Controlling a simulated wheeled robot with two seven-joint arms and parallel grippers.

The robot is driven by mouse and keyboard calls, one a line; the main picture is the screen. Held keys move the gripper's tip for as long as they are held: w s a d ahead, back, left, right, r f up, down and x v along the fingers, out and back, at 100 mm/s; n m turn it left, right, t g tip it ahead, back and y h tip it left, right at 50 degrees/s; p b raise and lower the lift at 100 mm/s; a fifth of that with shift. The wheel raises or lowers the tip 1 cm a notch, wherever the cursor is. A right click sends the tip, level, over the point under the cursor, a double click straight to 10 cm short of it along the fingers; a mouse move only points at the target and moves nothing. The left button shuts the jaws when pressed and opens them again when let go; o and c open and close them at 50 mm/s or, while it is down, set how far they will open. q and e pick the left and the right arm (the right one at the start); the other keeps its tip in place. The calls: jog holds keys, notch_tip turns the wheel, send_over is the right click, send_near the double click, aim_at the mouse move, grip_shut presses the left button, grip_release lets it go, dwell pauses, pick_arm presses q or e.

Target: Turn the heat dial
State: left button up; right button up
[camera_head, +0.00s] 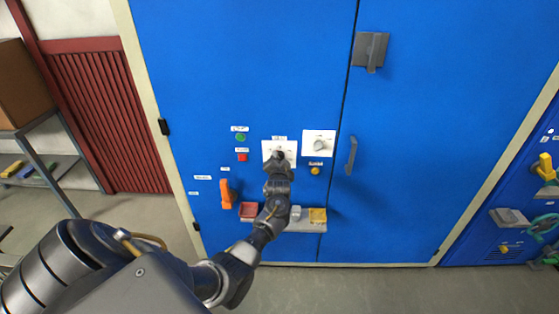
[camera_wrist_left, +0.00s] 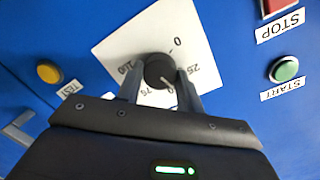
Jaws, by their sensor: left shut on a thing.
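The dial is a round dark knob (camera_wrist_left: 158,70) on a white square plate (camera_wrist_left: 190,33), with 0, 25, 75 and 100 readable in the left wrist view. The scale looks turned over there, and the number near the gripper is partly hidden. A short pale mark shows on the knob's lower right. My left gripper (camera_head: 279,157) is at this plate (camera_head: 268,147) in the head view and hides the knob. In the left wrist view its two fingers (camera_wrist_left: 160,82) stand on either side of the knob, shut on it. My right gripper is not in view.
A second white plate with a pale knob (camera_head: 320,146) is just right. Green (camera_head: 240,137), red (camera_head: 242,157) and yellow (camera_head: 315,171) buttons surround the plates. An orange handle (camera_head: 227,194) and a shelf with small trays (camera_head: 307,226) are below. A grey door handle (camera_head: 351,155) stands right.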

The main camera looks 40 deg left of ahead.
pick_arm(q)
jog(key=n, duration=0.4)
jog(key=shift+s+a+f+b, duration=0.1)
jog(key=shift+f+b, duration=0.05)
jog(key=shift+b, duration=0.15)
jog(key=n+t+h+b, duration=0.1)
jog(key=n, duration=0.3)
jog(key=n+b, duration=0.1)
jog(key=n, duration=0.4)
jog(key=n+t+b, duration=0.1)
jog(key=n+b, duration=0.1)
jog(key=n, duration=0.3)
jog(key=shift+a+t, duration=0.1)
jog(key=shift+t, duration=0.2)
jog(key=o, duration=1)
